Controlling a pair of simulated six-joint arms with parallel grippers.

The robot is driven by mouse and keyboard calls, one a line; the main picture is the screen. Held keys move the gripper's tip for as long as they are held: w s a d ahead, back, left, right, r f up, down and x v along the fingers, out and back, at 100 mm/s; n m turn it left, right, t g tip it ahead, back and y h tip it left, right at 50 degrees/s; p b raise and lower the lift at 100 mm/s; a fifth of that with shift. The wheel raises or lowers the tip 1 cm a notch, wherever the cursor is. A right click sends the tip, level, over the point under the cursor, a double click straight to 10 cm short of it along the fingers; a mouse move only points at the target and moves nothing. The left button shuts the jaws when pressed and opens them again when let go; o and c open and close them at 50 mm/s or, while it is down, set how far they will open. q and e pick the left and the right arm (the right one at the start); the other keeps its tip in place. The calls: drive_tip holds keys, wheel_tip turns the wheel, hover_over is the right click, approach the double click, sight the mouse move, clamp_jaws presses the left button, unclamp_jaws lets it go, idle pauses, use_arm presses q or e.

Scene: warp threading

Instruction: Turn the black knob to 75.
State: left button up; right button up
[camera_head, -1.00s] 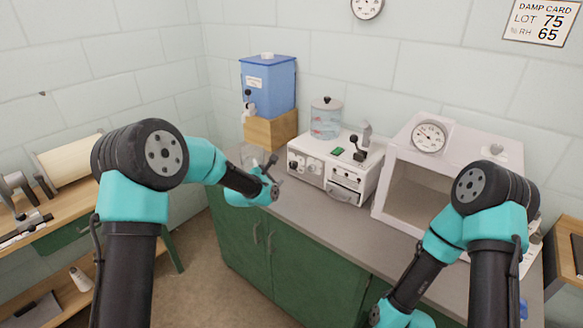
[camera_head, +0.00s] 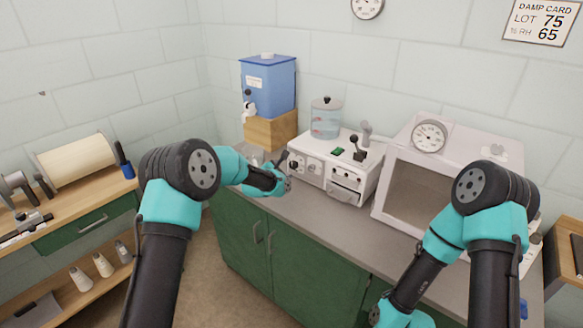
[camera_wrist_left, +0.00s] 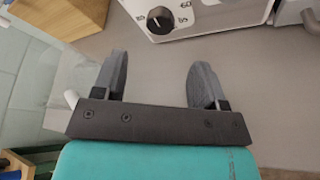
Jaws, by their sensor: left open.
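The black knob (camera_wrist_left: 160,20) shows at the top of the left wrist view, on the front of a white machine (camera_wrist_left: 215,14). Printed numbers, one of them 60, stand around it; its exact setting is too small to read surely. In the head view the machine (camera_head: 312,170) stands on the counter. My left gripper (camera_wrist_left: 160,75) is open and empty, its fingers apart and pointing toward the machine front, short of the knob and not touching it. In the head view the left gripper (camera_head: 284,184) is near the machine's left front corner. My right gripper is out of view.
A damp card (camera_head: 541,22) on the wall reads LOT 75, % RH 65. A blue tank (camera_head: 268,86) sits on a wooden block (camera_head: 270,131) left of the machine. A white cabinet with a window (camera_head: 415,195) stands to its right. The grey counter (camera_head: 330,218) is clear in front.

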sight(292, 166)
use_arm(q)
drive_tip(key=shift+x, duration=4.55)
drive_tip(key=c, duration=0.9)
